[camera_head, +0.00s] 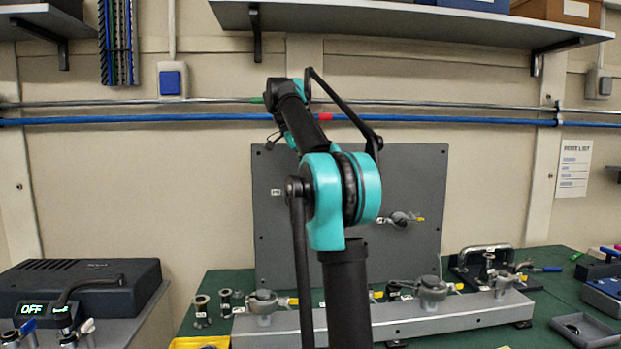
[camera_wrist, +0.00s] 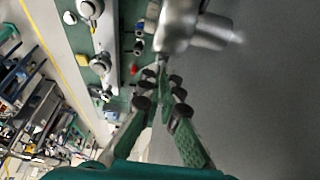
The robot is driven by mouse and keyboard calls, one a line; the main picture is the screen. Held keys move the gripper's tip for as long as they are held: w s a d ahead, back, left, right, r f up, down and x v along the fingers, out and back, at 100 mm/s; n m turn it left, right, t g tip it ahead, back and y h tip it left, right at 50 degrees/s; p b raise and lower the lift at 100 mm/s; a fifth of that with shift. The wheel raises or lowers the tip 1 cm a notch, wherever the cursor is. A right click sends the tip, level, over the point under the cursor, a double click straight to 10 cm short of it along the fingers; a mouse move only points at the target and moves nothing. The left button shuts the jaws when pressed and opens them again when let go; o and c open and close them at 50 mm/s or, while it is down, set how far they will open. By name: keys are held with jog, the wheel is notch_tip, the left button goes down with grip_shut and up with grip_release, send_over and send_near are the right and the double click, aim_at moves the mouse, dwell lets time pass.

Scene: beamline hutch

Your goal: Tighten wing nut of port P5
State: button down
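A metal port fitting (camera_head: 400,218) with a yellow tag sits on the upright grey panel (camera_head: 290,220) in the head view. I cannot read a P5 label. In the wrist view a large, partly blurred metal fitting (camera_wrist: 190,25) lies just past my fingertips, against a grey surface. My gripper (camera_wrist: 160,82) points at it from below in that view. The fingers run close together toward their tips; contact with the fitting is unclear. In the head view my arm hides my gripper.
A metal rail (camera_head: 460,308) with several clamped fittings, one of them a round fitting (camera_head: 432,288), lies on the green bench below the panel. A black box reading OFF (camera_head: 80,285) stands left. A shelf (camera_head: 420,22) hangs above. A small tray (camera_head: 585,330) sits at right.

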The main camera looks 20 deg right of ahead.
jog(key=shift+m, duration=0.4)
jog(key=c, duration=2)
grip_release()
jog(key=shift+d, duration=0.1)
jog(key=shift+c, duration=0.2)
jog(key=shift+w+r, duration=0.1)
jog(key=v, duration=0.6)
jog(key=shift+w+r, duration=0.15)
jog(key=shift+w, duration=0.05)
jog(key=shift+a+r, duration=0.3)
jog(key=shift+r, duration=0.15)
